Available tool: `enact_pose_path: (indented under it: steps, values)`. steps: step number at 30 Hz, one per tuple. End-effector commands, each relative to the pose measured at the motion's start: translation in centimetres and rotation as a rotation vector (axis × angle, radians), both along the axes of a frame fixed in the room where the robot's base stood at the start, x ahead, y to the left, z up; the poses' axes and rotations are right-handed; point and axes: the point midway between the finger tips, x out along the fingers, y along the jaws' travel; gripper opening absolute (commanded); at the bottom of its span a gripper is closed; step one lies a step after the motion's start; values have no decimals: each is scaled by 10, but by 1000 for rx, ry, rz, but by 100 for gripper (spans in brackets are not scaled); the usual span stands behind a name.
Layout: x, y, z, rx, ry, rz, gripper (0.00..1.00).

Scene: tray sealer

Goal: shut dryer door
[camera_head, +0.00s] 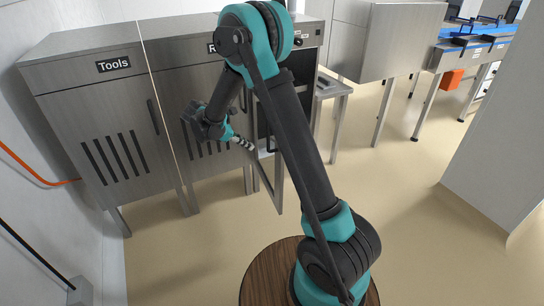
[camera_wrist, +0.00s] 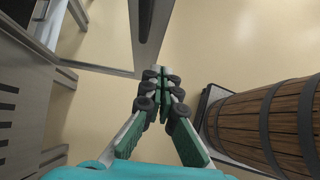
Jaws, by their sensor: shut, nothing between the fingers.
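The dryer (camera_head: 309,32) is a grey steel unit at the end of the cabinet row in the head view, largely hidden behind my arm. Its door (camera_head: 279,187) stands open, a framed panel jutting out into the room and partly covered by my arm. In the wrist view, the door (camera_wrist: 152,35) appears as a grey-framed panel with a dark middle, just beyond the fingertips. My gripper (camera_head: 250,146) is shut and empty, close to the door on its left side in the head view. Its fingertips also show in the wrist view (camera_wrist: 150,72); I cannot tell whether they touch the door.
A cabinet labelled Tools (camera_head: 90,75) and a neighbouring slotted cabinet (camera_head: 178,82) stand left of the dryer. A steel table (camera_head: 335,90) is on its right. An orange cable (camera_head: 35,175) runs along the left wall. The beige floor (camera_head: 190,250) in front is clear.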

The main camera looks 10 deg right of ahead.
Motion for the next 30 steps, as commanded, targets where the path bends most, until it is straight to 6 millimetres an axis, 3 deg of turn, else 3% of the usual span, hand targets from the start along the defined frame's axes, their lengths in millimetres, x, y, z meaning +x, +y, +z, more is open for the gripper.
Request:
enact_pose_path:
  steps: [5, 19, 24, 30]
  values:
    - [3, -9, -10, -4, 4, 1, 0]
    - [14, -71, -73, -2, 3, -1, 0]
    - [18, -95, -71, -2, 3, -1, 0]
    - [21, -107, -71, -1, 2, 1, 0]
